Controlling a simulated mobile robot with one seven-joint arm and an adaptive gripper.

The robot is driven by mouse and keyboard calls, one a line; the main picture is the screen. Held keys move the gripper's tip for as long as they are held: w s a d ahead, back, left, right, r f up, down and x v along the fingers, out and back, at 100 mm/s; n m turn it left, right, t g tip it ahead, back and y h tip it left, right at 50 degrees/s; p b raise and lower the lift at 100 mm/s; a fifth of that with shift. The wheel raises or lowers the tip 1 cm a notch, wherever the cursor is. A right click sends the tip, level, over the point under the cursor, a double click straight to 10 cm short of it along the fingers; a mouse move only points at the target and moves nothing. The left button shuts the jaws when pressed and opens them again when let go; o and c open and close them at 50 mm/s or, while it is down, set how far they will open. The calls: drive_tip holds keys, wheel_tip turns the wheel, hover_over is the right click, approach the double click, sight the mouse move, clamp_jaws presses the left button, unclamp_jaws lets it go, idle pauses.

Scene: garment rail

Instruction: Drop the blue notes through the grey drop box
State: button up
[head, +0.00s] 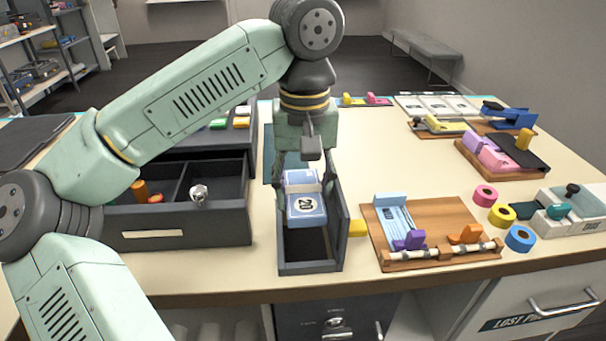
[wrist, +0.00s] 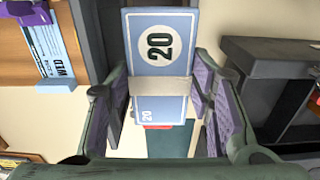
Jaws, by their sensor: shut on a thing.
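The blue notes (head: 306,207) are a banded bundle marked 20. It hangs in my gripper (head: 303,187), whose two fingers close on its sides. The wrist view shows the notes (wrist: 160,45) face-on, with a pale band (wrist: 160,86) between the finger pads of my gripper (wrist: 162,88). The grey drop box (head: 311,268) is a dark, narrow, open-topped box at the table's front. The notes appear over its opening; whether their lower end is inside is unclear. Part of the box's rear is hidden by my gripper and the notes.
A dark grey drawer (head: 185,232) with compartments stands close on the left. A yellow piece (head: 357,228) juts from the box's right side. A wooden board (head: 430,232) with a blue ticket lies right, then tape rolls (head: 519,239). Bare tabletop lies behind the board.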

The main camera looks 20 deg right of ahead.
drive_tip(key=shift+f+b, duration=2.05)
drive_tip(key=shift+f, duration=0.8)
drive_tip(key=shift+f, duration=0.3)
drive_tip(key=o, duration=1.2)
drive_tip(key=shift+a, duration=0.1)
drive_tip(key=shift+r, duration=0.1)
drive_tip(key=shift+c, duration=1.2)
drive_tip(key=shift+o, duration=0.4)
